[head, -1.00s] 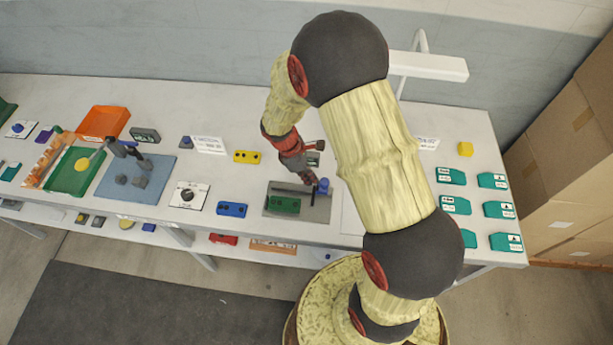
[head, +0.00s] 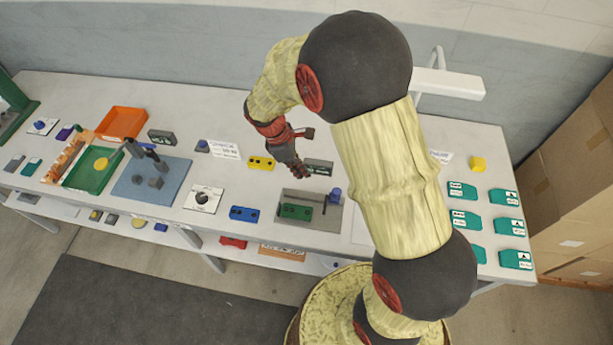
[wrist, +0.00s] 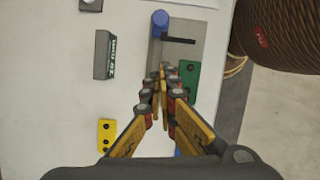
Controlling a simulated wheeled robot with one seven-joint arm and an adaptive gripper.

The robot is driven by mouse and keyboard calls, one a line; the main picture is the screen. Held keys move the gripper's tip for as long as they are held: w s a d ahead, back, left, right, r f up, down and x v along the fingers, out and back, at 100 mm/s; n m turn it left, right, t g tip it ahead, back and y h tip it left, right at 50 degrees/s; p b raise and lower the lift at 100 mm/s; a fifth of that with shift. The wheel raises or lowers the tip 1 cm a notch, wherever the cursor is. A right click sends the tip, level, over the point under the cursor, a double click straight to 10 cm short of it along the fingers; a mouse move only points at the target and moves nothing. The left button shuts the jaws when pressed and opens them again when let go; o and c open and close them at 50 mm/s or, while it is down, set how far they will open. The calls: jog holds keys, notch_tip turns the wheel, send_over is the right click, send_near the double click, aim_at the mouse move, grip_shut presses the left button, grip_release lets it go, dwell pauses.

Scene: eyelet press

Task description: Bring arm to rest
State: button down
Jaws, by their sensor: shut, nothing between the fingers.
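My arm (head: 385,165) reaches from the base at the lower right up and over the long white table. My gripper (head: 301,173) hangs above the table, behind the grey plate (head: 325,220) with the green block (head: 295,211) and blue knob (head: 335,195). In the wrist view my gripper (wrist: 162,75) is shut and its fingers are empty. The green block (wrist: 188,77) and the blue knob (wrist: 160,20) show beyond and beside the fingertips. The gripper appears apart from the table.
A yellow block (head: 261,163), a dark label block (head: 319,167) and a blue block (head: 243,214) stand near the gripper. A white lamp (head: 447,82) is behind my arm. Several teal blocks (head: 508,226) lie at right, an orange bin (head: 121,122) at left. Cardboard boxes (head: 575,150) stand at far right.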

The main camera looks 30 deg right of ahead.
jog(key=shift+a+r, duration=0.1)
jog(key=shift+r, duration=0.25)
jog(key=s+a+r+m+t+y+b, duration=0.3)
jog(key=s+r+m+t+b, duration=0.4)
jog(key=s+r+m, duration=0.5)
jog(key=s+r+b, duration=0.2)
jog(key=s+r, duration=0.2)
jog(key=s, duration=0.2)
jog(key=shift+s+a+m, duration=0.25)
jog(key=shift+a+m, duration=0.05)
jog(key=shift+a, duration=0.05)
